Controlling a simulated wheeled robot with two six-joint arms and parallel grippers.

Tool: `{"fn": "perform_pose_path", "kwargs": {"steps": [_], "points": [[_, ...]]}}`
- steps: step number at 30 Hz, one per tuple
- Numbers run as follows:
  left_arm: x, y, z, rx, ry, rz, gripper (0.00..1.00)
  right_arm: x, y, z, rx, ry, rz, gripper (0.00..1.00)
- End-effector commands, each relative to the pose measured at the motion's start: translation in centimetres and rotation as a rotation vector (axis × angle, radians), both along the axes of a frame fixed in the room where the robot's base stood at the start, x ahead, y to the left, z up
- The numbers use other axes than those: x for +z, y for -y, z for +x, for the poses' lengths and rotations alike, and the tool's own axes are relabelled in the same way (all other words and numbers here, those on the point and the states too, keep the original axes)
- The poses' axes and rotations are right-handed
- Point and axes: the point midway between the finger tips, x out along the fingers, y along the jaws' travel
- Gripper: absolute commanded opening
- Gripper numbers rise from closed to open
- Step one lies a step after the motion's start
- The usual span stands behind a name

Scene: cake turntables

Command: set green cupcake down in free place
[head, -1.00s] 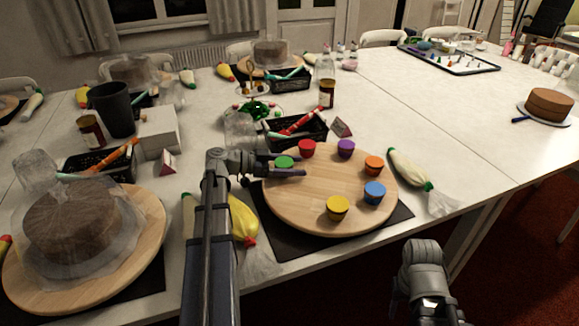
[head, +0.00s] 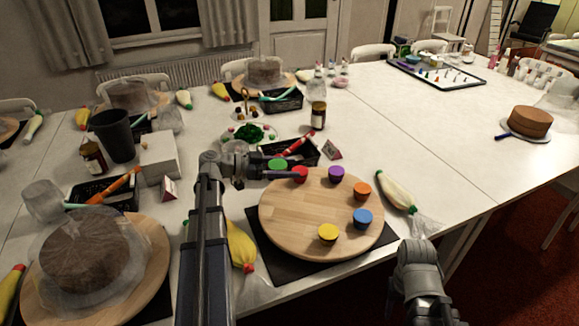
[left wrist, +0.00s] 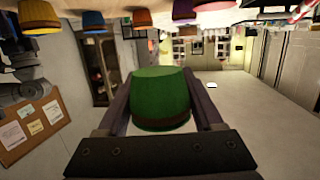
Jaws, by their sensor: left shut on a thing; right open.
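The green cupcake (head: 278,164) is between the fingers of my left gripper (head: 284,173), at the back left of the round wooden turntable (head: 305,212). In the left wrist view the green cupcake (left wrist: 161,97) fills the gap between both fingers, clear of the board. Red (head: 300,175), purple (head: 336,174), orange (head: 362,191), blue (head: 362,218) and yellow (head: 328,234) cupcakes stand around the turntable's rim. The red one is close beside the left fingertips. My right gripper (head: 418,304) is open and empty at the bottom right; its fingertips are hard to see.
The turntable's middle and left side are bare. A black basket (head: 292,154) and a small card (head: 332,149) stand behind it. Piping bags lie to its right (head: 396,190) and left (head: 241,246). A covered cake (head: 84,250) stands at the left.

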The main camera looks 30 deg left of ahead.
Motion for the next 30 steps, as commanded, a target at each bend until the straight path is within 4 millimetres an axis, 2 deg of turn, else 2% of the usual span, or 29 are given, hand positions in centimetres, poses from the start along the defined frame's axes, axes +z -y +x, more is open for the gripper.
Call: {"fn": "perform_pose_path", "kwargs": {"steps": [5,8,14,22,26,30], "points": [[0.6,0.0,0.0,0.0,0.0,0.0,0.12,0.6,0.0,0.0,0.0,0.0,0.0,0.5],[1.7,0.0,0.0,0.0,0.0,0.0,0.12,1.7,0.0,0.0,0.0,0.0,0.0,0.5],[5.4,0.0,0.0,0.0,0.0,0.0,0.12,5.4,0.0,0.0,0.0,0.0,0.0,0.5],[11.6,0.0,0.0,0.0,0.0,0.0,0.12,11.6,0.0,0.0,-0.001,0.0,0.0,0.5],[13.3,0.0,0.0,0.0,0.0,0.0,0.12,13.3,0.0,0.0,-0.001,0.0,0.0,0.5],[13.6,0.0,0.0,0.0,0.0,0.0,0.12,13.6,0.0,0.0,-0.001,0.0,0.0,0.5]]}}
